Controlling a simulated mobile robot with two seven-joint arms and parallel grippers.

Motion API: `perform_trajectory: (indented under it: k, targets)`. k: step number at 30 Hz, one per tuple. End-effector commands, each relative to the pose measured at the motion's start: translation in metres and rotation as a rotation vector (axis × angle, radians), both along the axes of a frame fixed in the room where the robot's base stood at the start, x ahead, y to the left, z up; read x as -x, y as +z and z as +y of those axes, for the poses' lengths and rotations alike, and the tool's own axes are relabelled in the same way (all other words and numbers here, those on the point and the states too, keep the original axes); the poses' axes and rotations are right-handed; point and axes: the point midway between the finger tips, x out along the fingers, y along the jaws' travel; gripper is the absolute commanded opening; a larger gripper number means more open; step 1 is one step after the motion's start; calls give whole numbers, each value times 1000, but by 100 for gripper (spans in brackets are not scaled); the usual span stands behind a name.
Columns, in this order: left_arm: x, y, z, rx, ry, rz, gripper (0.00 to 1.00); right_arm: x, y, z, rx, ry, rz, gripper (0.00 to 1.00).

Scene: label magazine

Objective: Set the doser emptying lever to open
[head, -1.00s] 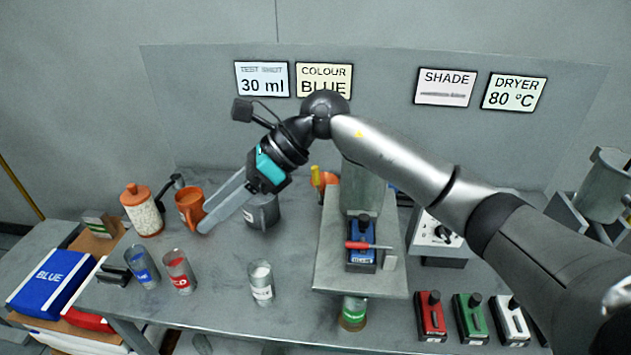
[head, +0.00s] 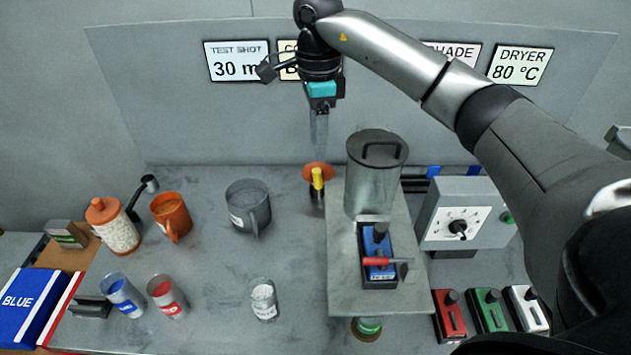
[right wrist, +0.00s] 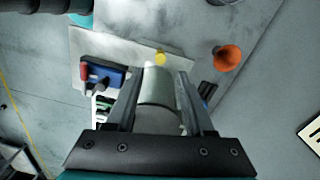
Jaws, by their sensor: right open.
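The blue doser unit (head: 377,243) sits on a raised grey plate (head: 345,290), with a black knob on top. A red-handled lever (head: 378,261) lies crosswise on its front, handle toward the left. I cannot read any mark for its open position. In the right wrist view the blue unit (right wrist: 110,74) and the red handle (right wrist: 84,72) show left of the fingers. My right gripper (head: 319,140) is open, fingers pointing down, above an orange funnel-like piece and behind and left of the metal hopper. The hopper (right wrist: 157,88) shows between its fingers in the wrist view. My left gripper is not in view.
The hopper (head: 375,180) stands behind the blue unit. A yellow upright grip (head: 317,178) shows before the orange funnel (head: 327,170). A dial box (head: 465,215) stands right. Red (head: 449,315), green (head: 487,310) and white (head: 525,308) units stand front right. Cups and jugs occupy the left.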

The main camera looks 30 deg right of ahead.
Motion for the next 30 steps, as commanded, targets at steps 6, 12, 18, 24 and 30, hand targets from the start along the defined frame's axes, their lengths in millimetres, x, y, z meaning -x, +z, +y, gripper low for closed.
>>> perform_trajectory:
  k: [6,12,18,24,30]
  targets:
    - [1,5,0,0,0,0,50,3,-48,0,0,0,6,53]
    - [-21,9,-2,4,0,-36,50,3,-88,1,-1,0,4,53]
    - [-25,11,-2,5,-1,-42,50,2,-112,1,-2,0,2,53]
    - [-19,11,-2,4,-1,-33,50,2,-119,1,-1,1,0,53]
    - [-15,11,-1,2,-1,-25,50,2,-119,1,-1,1,0,53]
